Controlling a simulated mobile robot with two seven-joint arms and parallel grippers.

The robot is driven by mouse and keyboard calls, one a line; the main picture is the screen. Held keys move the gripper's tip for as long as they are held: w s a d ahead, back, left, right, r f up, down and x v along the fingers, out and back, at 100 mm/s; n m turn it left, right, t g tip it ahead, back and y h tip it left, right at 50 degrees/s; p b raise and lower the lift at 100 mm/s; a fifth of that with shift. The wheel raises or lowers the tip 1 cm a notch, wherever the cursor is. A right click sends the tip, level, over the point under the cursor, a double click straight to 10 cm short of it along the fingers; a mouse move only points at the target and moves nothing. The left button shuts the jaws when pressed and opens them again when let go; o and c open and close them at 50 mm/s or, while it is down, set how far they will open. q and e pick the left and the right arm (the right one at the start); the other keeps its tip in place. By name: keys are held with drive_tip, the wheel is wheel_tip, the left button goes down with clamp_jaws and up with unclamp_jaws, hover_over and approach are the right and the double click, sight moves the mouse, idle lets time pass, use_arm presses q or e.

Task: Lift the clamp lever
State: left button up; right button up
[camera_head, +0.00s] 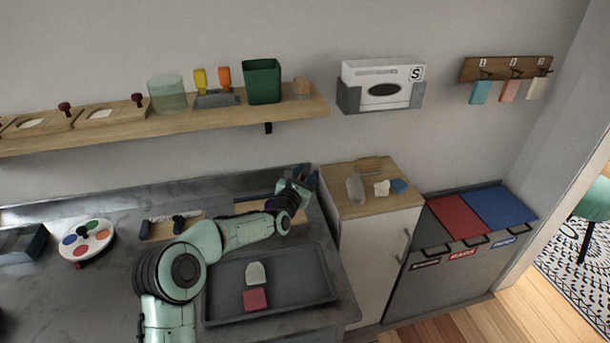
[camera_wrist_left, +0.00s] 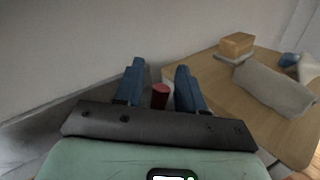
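My left gripper (camera_head: 306,175) is at the back right of the grey counter, in front of the wall. In the left wrist view its two blue fingers (camera_wrist_left: 160,68) stand apart. A dark red knob-like piece (camera_wrist_left: 160,96) shows between them, lower than the fingertips; it may be the end of the clamp lever, and I cannot tell whether a finger touches it. A wooden board (camera_head: 257,205) lies below my left forearm and wrist, which hide most of it. No lever can be made out clearly in the head view. My right gripper is not in view.
A grey tray (camera_head: 315,290) with a whitish piece (camera_head: 256,273) and a pink block (camera_head: 255,299) lies in front of my arm. A wood-topped cabinet (camera_head: 355,208) with a trowel-like tool stands close right. A shelf (camera_head: 215,118) hangs above.

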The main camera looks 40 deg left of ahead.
use_arm(q)
clamp_jaws()
